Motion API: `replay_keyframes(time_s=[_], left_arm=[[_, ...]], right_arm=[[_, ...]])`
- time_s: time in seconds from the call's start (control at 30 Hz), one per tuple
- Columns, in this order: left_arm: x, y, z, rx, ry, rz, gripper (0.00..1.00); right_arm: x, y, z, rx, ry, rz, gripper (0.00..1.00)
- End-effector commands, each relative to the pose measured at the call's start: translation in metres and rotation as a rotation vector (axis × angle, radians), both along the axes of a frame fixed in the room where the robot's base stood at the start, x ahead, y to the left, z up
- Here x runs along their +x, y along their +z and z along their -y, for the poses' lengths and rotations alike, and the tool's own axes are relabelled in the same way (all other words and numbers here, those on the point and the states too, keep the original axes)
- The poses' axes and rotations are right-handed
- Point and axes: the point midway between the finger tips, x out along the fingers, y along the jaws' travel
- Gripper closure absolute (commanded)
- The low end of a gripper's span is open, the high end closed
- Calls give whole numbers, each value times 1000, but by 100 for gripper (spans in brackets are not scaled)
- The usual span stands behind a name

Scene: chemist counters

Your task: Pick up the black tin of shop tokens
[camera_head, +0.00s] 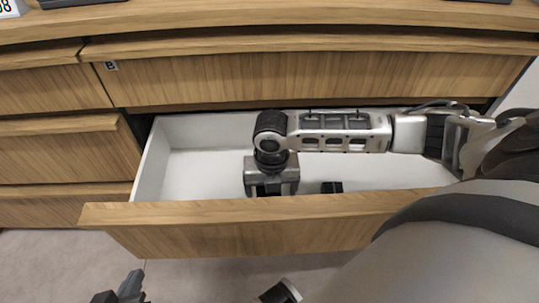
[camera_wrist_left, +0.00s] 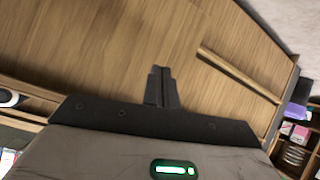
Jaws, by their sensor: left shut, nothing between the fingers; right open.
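A small black box-shaped thing, which looks like the black tin (camera_head: 331,187), lies in the open white drawer, partly cut off by the drawer front. My right gripper (camera_head: 271,188) hangs down inside the drawer, a little left of the tin and apart from it. It is open; its fingertips are mostly hidden by its own body and the drawer front. My left gripper (camera_head: 122,292) is low at the left, outside the drawer. In the left wrist view its fingers (camera_wrist_left: 161,88) are shut with nothing between them, in front of wood panels.
The open drawer has a high wooden front (camera_head: 250,213) and a white side wall (camera_head: 152,160). My right arm crosses above it. Closed drawers (camera_head: 60,150) stand at the left, with the counter top (camera_head: 270,20) above. In the left wrist view, shelves with goods (camera_wrist_left: 295,130) show at the right.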

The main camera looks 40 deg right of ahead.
Motion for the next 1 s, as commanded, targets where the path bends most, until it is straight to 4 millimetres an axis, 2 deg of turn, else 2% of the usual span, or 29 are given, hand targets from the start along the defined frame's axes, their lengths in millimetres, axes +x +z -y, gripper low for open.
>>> replay_keyframes(time_s=[0.03, 0.27, 0.4, 0.6, 0.7, 0.83, 0.87, 1.0], left_arm=[[0, 0, 1, -5, -1, 13, 100], [1, 2, 2, -13, -2, 32, 100], [3, -1, 4, -28, 2, 60, 100], [5, 17, 7, -60, -6, 146, 100], [5, 25, 9, -70, -10, 165, 100], [3, 26, 11, -72, -13, 163, 100], [3, 26, 11, -72, -14, 162, 100], [3, 24, 11, -70, -14, 157, 100]], right_arm=[[0, -8, 0, 0, 0, -1, 18], [1, -20, -1, 1, 0, 2, 18], [3, -39, -1, 0, -1, -1, 18], [5, -66, -1, 0, -1, 1, 18], [6, -67, -1, -1, 0, 3, 18], [6, -66, -1, 0, 0, 2, 18], [6, -66, -1, 0, 0, 2, 21], [5, -66, -1, 0, 0, 2, 60]])
